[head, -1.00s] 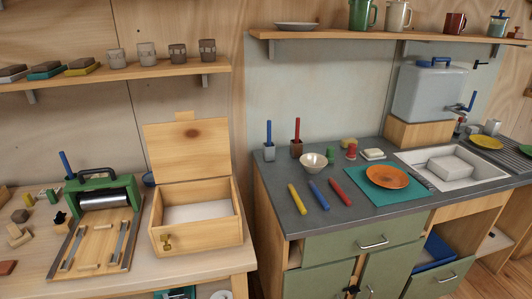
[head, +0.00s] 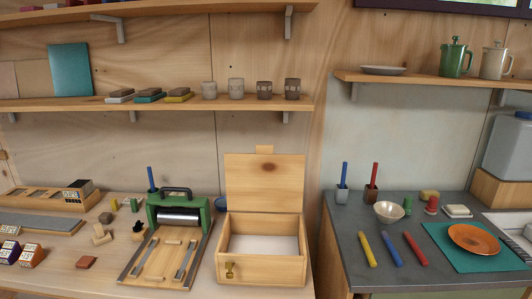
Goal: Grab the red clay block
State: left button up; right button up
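A small reddish-brown block (head: 86,262) lies flat on the wooden workbench (head: 60,285) at the lower left, in front of some pale wooden pieces (head: 101,235). It is the only loose block of that colour that I can make out, and it looks like the red clay block. It stands apart from the things around it. Neither of my grippers is in view.
Right of the block stand a green roller press (head: 180,215) and an open wooden box (head: 262,245). Left are small patterned boxes (head: 32,255) and a grey slab (head: 40,222). A shelf (head: 150,104) hangs above. Bare bench surrounds the block.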

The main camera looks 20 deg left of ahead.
aim_at(85, 262)
jog(key=u, duration=1.85)
jog(key=i+j+z, duration=0.15)
jog(key=i+j, duration=0.65)
jog(key=i, duration=0.15)
